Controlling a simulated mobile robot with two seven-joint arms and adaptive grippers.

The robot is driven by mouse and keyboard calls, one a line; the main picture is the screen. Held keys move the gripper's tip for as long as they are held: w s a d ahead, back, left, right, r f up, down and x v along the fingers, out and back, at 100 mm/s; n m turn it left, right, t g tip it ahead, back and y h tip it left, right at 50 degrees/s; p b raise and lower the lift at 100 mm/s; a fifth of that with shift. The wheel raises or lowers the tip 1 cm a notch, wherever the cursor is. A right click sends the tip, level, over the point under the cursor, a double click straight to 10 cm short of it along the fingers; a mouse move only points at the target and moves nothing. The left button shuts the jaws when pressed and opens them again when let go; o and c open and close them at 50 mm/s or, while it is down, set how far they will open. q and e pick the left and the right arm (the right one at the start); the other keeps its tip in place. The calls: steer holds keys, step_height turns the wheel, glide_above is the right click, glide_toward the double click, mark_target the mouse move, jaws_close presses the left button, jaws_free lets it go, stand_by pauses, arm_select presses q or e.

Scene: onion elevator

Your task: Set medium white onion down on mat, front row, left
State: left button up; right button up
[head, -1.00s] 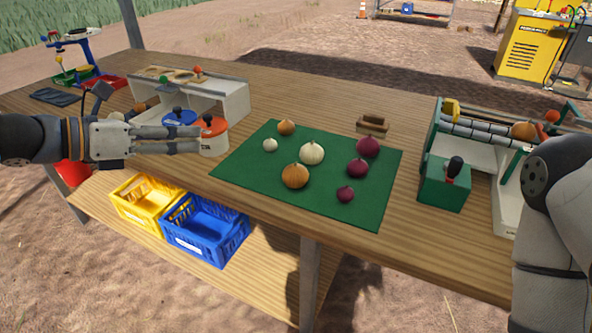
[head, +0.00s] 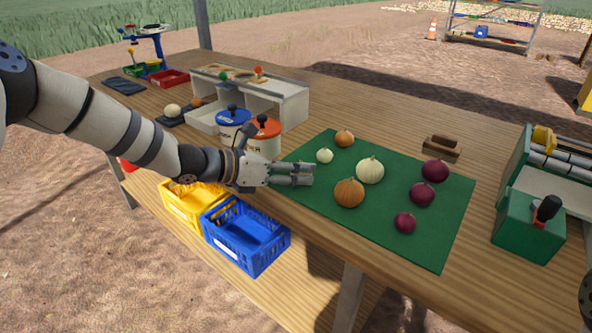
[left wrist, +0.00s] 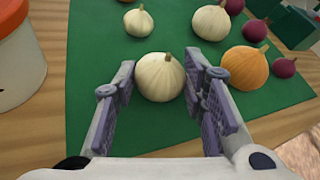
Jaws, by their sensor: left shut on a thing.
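The medium white onion (left wrist: 160,77) sits between the two fingers of my left gripper (left wrist: 158,92) in the left wrist view. My left gripper (head: 312,174) is shut on it at the left front part of the green mat (head: 440,247). The fingers hide the onion in the head view, and I cannot tell whether it touches the mat. A large orange onion (head: 349,193) stands to its right. Behind are a small white onion (head: 324,156), a large white onion (head: 370,171) and a smaller orange onion (head: 344,138). My right gripper is out of view.
Red onions (head: 421,195) line the mat's right side. A blue-lidded pot (head: 233,122) and an orange-lidded pot (head: 264,133) stand left of the mat. A yellow crate (head: 190,206) and a blue crate (head: 246,240) sit on the lower shelf. A green machine (head: 528,228) stands at right.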

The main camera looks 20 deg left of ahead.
arm_select(q)
steer(key=shift+r, duration=0.2)
steer(key=shift+f, duration=0.3)
steer(key=o, duration=1.2)
steer(key=shift+c, duration=0.2)
